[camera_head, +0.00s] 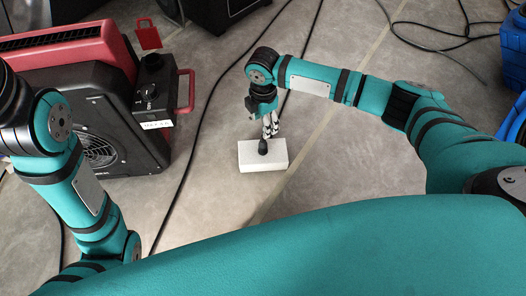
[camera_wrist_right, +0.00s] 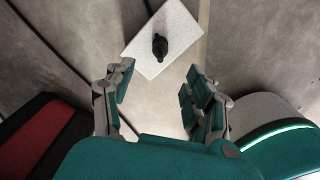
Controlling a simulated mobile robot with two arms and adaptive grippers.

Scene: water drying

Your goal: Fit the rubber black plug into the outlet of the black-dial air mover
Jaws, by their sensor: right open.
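The black rubber plug (camera_head: 263,147) sits on top of a white block (camera_head: 262,163) on the floor. In the right wrist view the plug (camera_wrist_right: 160,45) lies beyond the fingertips, near the middle of the block (camera_wrist_right: 178,30). My right gripper (camera_head: 269,128) is open, pointing down just above the plug; in the wrist view (camera_wrist_right: 157,82) its fingers are apart with nothing between them. The air mover (camera_head: 105,100), black and red with a round grille, stands at the left. Its panel (camera_head: 152,90) carries a black dial (camera_head: 152,61). I cannot make out the outlet clearly. My left gripper is not in view.
A red flap (camera_head: 148,35) stands up behind the panel, and a red handle (camera_head: 187,90) is at its right. Dark cables (camera_head: 189,165) run over the floor. Blue containers (camera_head: 514,50) stand at the far right. The floor around the block is mostly clear.

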